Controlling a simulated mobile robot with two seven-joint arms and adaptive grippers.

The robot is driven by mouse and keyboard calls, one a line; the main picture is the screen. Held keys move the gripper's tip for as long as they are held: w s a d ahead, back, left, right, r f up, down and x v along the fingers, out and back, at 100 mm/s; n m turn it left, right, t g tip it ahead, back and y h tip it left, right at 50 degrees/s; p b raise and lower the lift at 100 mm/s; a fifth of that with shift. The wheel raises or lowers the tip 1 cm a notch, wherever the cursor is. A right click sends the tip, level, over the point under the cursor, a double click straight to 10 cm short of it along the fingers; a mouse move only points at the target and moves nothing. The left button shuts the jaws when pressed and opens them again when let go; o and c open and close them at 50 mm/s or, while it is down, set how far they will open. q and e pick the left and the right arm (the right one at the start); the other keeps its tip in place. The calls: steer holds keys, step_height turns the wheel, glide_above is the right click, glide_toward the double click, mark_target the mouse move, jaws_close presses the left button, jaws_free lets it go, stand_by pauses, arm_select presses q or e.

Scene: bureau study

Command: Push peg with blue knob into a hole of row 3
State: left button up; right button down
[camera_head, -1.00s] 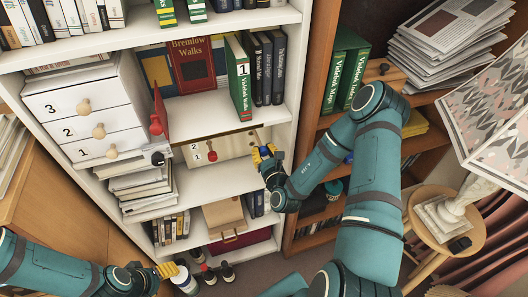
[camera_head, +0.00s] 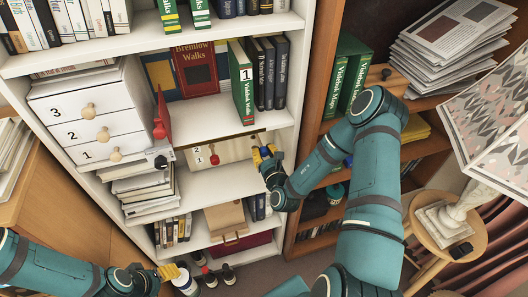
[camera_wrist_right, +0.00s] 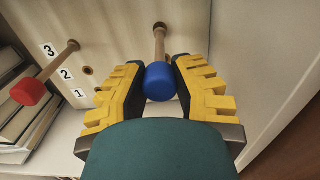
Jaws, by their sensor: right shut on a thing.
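The light wooden panel (camera_head: 228,149) with row labels stands on a middle shelf; the labels 3, 2 and 1 show in the right wrist view (camera_wrist_right: 66,74). My right gripper (camera_head: 264,153) is shut on the blue knob (camera_wrist_right: 160,82) of a wooden peg, one yellow finger on each side. The peg's shaft (camera_wrist_right: 160,45) runs to the panel, roughly in line with label 3; its depth in a hole is unclear. A red-knob peg (camera_wrist_right: 28,92) sticks out near label 3. My left gripper (camera_head: 170,272) is low at the left, away from the panel; its opening is unclear.
White drawers (camera_head: 88,115) and a paper stack (camera_head: 143,192) stand left of the panel. The bookcase side wall is close right of my right gripper. Green book (camera_head: 242,85) stands on the shelf above. An empty hole (camera_wrist_right: 88,71) shows beside label 2.

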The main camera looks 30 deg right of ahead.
steer(key=shift+x, duration=0.8)
stand_by(0.6)
steer(key=shift+c, duration=1)
jaws_free()
steer(key=shift+p+v, duration=1.1)
steer(key=shift+v, duration=1.3)
steer(key=shift+p+v, duration=0.55)
steer(key=shift+v, duration=2)
